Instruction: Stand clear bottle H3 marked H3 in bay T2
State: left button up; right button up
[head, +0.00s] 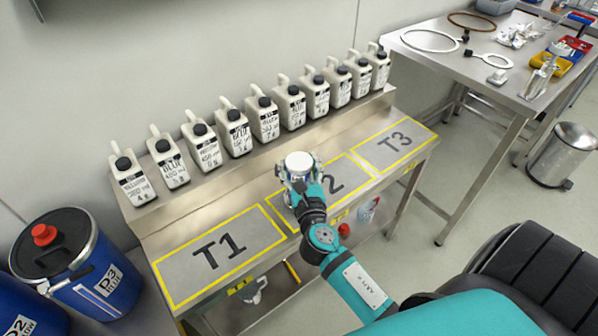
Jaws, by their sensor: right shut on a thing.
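My right gripper (298,190) is over the left part of bay T2 (352,172), a yellow-outlined area on the steel bench. It is shut on a bottle with a round white lid (299,160), seen from above. The gripper and arm hide most of the bottle's body, and I cannot read a mark on it. I cannot tell whether its base touches the bench. The arm also covers the "T" of the T2 marking. My left gripper is not in view.
Bay T1 (190,272) and bay T3 (412,137) look empty. Several labelled white jugs (232,130) line the raised back shelf. A blue drum (75,265) stands left of the bench, and a second steel table (435,65) with rings and tools is at the right.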

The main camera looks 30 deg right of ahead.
jog(key=shift+f, duration=0.7)
